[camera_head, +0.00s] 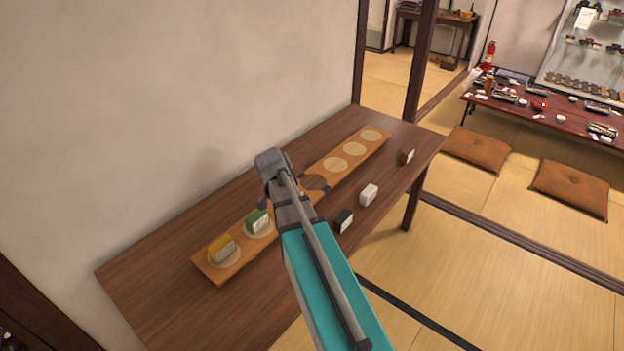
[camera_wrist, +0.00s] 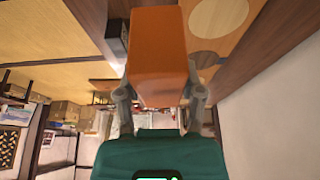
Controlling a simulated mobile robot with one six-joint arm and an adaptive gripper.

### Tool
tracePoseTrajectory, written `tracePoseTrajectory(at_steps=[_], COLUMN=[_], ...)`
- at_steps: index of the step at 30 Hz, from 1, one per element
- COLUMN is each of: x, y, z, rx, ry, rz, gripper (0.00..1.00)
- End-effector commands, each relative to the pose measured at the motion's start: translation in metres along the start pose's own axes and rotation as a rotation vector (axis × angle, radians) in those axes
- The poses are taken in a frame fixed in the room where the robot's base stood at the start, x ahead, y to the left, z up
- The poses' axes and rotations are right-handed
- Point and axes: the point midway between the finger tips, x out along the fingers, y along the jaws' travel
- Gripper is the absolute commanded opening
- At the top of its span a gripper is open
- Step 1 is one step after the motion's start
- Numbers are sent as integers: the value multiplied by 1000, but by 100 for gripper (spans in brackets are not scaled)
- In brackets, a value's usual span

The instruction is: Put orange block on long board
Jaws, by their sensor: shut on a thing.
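The orange block (camera_wrist: 157,52) is between the two fingers of my gripper (camera_wrist: 160,95) in the wrist view, and the gripper is shut on it. The long board (camera_head: 254,246) lies along the table and has a row of pale round spots and a darker one. In the head view my arm hides most of my gripper (camera_head: 312,188) and the block, near the board's middle. The board also shows at the top right of the wrist view (camera_wrist: 247,28), beside the block. I cannot tell whether the block touches the board.
A yellow block (camera_head: 221,247) and a green block (camera_head: 257,220) stand on the board's near-left spots. A black block (camera_head: 343,221), a white block (camera_head: 368,195) and a brown block (camera_head: 406,157) stand on the table (camera_head: 150,280) along its right side. A wall runs behind the board.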

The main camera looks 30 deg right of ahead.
Motion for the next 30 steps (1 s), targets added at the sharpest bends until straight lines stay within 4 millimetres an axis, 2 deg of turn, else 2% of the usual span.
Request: tracePoseTrajectory(at_steps=[1,4,17,23,30], x=[-9,-15,-14,-5,21], y=[-1,-3,-4,-14,-43], z=[-2,-1,1,-4,-20], rx=[-1,0,-1,-1,-2], ry=[0,0,0,0,0], rz=[0,0,-1,-1,-1], gripper=[0,0,0,0,0])
